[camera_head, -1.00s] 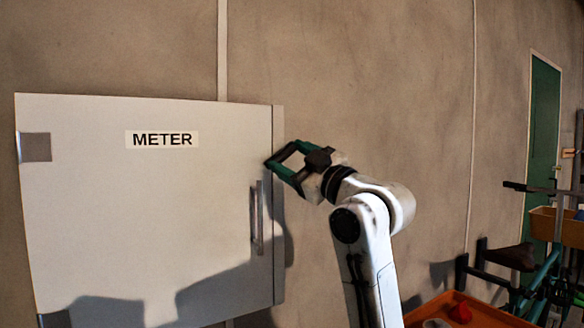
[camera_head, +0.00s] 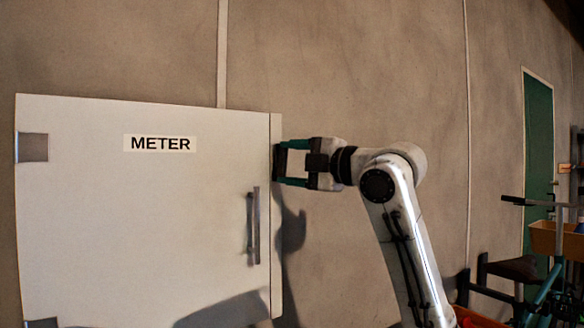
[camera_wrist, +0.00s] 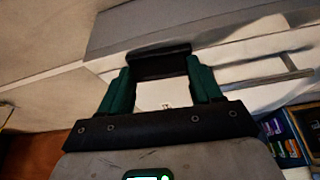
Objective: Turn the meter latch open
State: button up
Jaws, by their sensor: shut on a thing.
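The meter cabinet (camera_head: 90,215) is a pale flat box on the wall with a shut door and a METER label. A grey vertical bar handle (camera_head: 253,225), the only latch-like part I see, sits near the door's right edge. My gripper (camera_head: 279,163) is at the cabinet's right edge, above and right of the handle, apart from it. In the wrist view, my gripper (camera_wrist: 159,62) has green fingers shut on a dark bar (camera_wrist: 160,61) across their tips. I cannot tell what this bar is, or whether it touches the cabinet.
Bare wall (camera_head: 370,80) lies above and right of the cabinet. A green door (camera_head: 539,135) and a frame of dark and green tubes (camera_head: 545,285) stand at the far right. In the wrist view, a shelf with small coloured items (camera_wrist: 283,140) shows at lower right.

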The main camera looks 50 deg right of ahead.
jog(key=shift+n+g, duration=0.3)
jog(key=shift+n, duration=0.3)
jog(key=o, duration=1.1)
jog(key=shift+c, duration=0.2)
jog(key=s+d+b, duration=0.1)
jog(key=s+b, duration=0.1)
jog(key=s, duration=0.8)
jog(key=shift+s+b, duration=0.35)
jog(key=shift+s, duration=0.05)
jog(key=shift+d, duration=0.1)
